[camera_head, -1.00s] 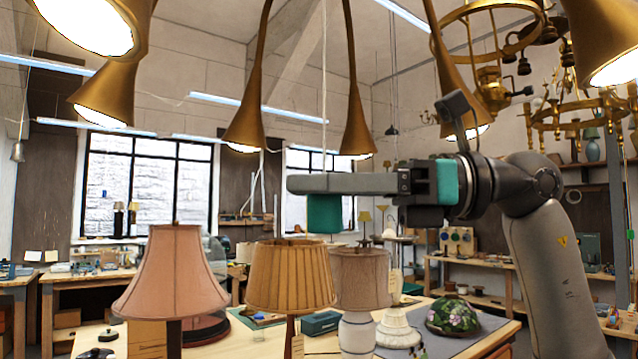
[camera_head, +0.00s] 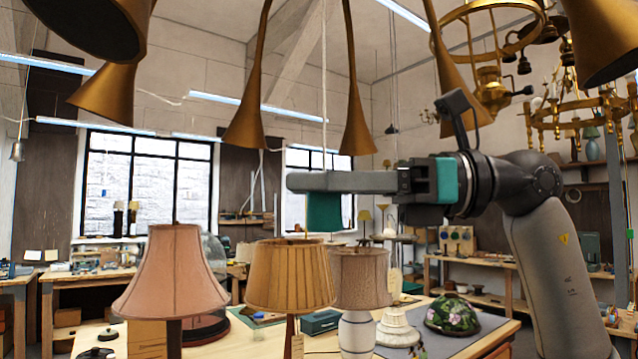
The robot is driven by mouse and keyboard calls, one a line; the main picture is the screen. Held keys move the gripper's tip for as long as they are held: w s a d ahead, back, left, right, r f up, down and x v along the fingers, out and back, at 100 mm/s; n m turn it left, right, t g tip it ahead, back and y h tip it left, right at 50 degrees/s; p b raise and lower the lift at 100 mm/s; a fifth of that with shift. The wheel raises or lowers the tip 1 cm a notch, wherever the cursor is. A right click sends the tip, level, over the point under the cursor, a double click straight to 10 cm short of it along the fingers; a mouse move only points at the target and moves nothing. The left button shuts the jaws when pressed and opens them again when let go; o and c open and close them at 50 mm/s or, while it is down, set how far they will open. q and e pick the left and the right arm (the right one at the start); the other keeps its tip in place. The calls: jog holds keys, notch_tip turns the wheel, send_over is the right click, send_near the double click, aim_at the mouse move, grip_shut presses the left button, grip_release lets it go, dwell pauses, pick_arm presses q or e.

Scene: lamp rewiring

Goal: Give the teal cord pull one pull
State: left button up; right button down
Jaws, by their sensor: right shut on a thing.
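The teal cord pull (camera_head: 324,213) hangs at the lower end of a thin pale cord (camera_head: 324,95) that runs up out of the picture. My right gripper (camera_head: 308,184) comes in from the right, with its fingers level, and is shut on the teal cord pull. The finger hides the pull's upper part; its lower part shows below the finger. The brass horn-shaped pendant lamps (camera_head: 246,122) above are dark inside. My left gripper is not in view.
Below stand a pink-shaded lamp (camera_head: 171,268), a pleated tan lamp (camera_head: 291,277) and a beige-shaded lamp (camera_head: 358,277) on a workbench (camera_head: 475,343). A floral dome shade (camera_head: 452,314) lies at right. A brass chandelier (camera_head: 590,112) hangs at upper right.

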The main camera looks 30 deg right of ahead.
jog(key=shift+r, duration=0.35)
jog(key=shift+c, duration=2)
grip_release()
jog(key=b+v, duration=0.3)
jog(key=v, duration=1.2)
jog(key=shift+d, duration=0.15)
